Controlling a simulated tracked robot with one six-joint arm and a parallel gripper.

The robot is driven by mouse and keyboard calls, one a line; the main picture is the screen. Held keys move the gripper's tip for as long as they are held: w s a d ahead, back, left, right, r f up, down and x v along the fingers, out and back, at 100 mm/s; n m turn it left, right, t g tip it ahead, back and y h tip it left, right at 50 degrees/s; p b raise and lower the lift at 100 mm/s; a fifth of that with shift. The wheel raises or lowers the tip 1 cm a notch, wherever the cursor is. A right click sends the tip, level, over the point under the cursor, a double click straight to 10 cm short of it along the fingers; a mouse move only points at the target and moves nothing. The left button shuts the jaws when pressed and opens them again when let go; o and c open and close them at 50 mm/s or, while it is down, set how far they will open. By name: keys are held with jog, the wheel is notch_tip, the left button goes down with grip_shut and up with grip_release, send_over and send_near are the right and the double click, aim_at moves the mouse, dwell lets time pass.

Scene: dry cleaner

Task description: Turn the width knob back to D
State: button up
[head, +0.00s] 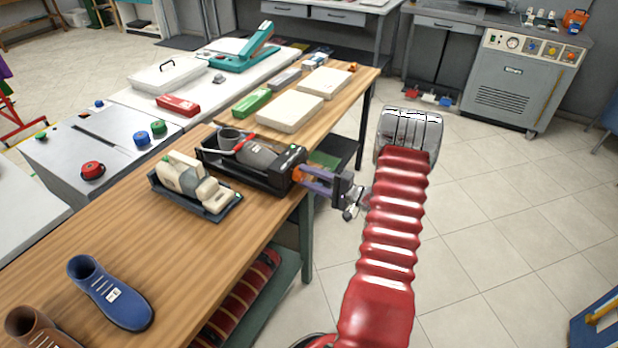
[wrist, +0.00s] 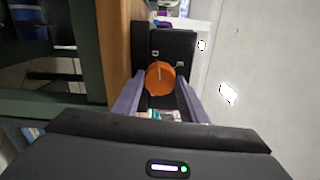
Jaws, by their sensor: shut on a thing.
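The width knob (wrist: 160,78) is orange and round, on the black end panel (wrist: 173,45) of a machine, and has a pale pointer line directed roughly toward the top of the wrist view. Small pale marks sit on the panel above it, too small to read for certain. My gripper (wrist: 160,88) has its two purple fingers on either side of the knob, shut on it. In the head view, my gripper (head: 304,181) reaches the right end of the black machine (head: 240,176), which holds a grey shoe form. The knob (head: 298,173) is partly hidden by the fingers there.
The machine stands at the right edge of the wooden table (head: 180,270). A beige device on a dark tray (head: 225,212) is close in front. Boxes (head: 290,111) lie behind, and a blue boot (head: 110,290) stands at front left. Floor to the right is clear.

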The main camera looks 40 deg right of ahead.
jog(key=shift+a+f+n, duration=0.2)
jog(key=shift+f+n, duration=0.1)
jog(key=shift+n, duration=0.2)
jog(key=o, duration=1.1)
jog(key=shift+r, duration=0.1)
jog(key=shift+c, duration=0.2)
jog(key=shift+d, duration=0.1)
jog(key=shift+r, duration=0.1)
jog(key=v, duration=1.3)
jog(key=shift+s, duration=0.4)
jog(key=shift+d, duration=0.1)
